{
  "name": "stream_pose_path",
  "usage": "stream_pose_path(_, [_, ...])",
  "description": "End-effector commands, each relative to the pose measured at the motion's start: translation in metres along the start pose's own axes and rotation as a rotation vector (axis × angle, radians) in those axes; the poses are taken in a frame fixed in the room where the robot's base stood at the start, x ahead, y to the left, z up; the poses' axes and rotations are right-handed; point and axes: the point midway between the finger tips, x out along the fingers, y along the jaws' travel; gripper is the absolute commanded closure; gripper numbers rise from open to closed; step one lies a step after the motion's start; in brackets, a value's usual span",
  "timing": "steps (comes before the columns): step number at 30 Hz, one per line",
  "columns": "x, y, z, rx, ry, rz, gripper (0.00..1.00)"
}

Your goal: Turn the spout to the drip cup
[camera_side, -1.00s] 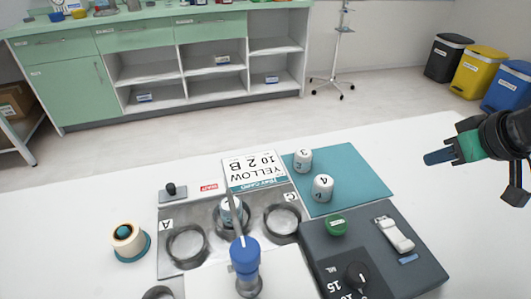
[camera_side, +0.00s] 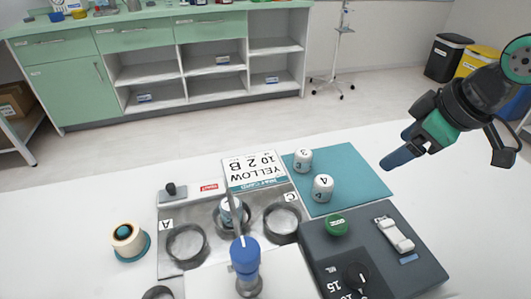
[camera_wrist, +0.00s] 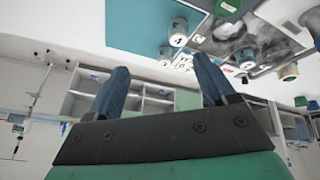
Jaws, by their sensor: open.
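A blue-topped post (camera_side: 245,257) stands at the front centre of the side view. A thin grey spout (camera_side: 237,215) reaches from it toward the back, over the grey plate and the middle ring. A white cup (camera_side: 231,212) stands in that middle ring, partly behind the spout. I cannot tell for sure which item is the drip cup. Rings stand beside letters A (camera_side: 186,246) and C (camera_side: 282,222). My gripper (camera_side: 398,148) is open and empty, in the air to the right, well away from the spout. Its blue fingers (camera_wrist: 160,82) are spread apart in the wrist view.
A card (camera_side: 254,171) reading YELLOW 10 2 B is behind the plate. Two numbered white cups (camera_side: 323,188) stand on a teal mat (camera_side: 358,178). A dark console (camera_side: 408,262) with a green knob (camera_side: 336,225) is front right. A cream cup-like item (camera_side: 128,240) is left.

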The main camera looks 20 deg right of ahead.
Motion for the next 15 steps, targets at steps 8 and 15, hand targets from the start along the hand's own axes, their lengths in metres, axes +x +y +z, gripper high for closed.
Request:
stream_pose_path(8, [-0.005, -0.129, -0.078, -1.068, -0.141, -0.301, 0.23])
stream_pose_path(15, [-0.009, -0.214, -0.087, -1.652, -0.176, -0.477, 0.23])
